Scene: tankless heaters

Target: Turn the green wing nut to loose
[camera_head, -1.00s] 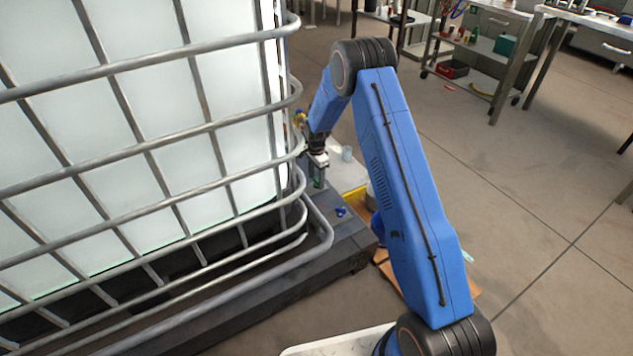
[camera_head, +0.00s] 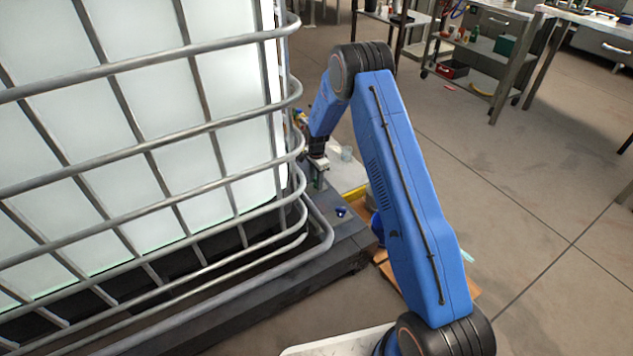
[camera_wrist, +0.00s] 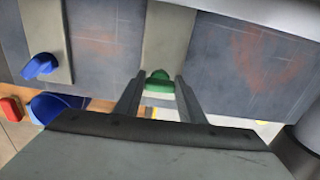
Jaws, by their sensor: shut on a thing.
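The green wing nut (camera_wrist: 159,82) shows in the middle of the wrist view, on a pale metal strip (camera_wrist: 166,35) over a dark grey surface. My gripper (camera_wrist: 161,84) reaches to it, with one finger on each side, and is shut on the nut. In the head view my gripper (camera_head: 318,172) points down at the corner of the dark base beside the caged tank. The green nut is a tiny spot there, mostly hidden by the fingers.
A blue wing nut (camera_wrist: 40,66) sits on another pale strip at the left; it also shows in the head view (camera_head: 341,211). The caged white tank (camera_head: 140,150) stands close on the left of my arm. Open floor (camera_head: 530,200) lies to the right.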

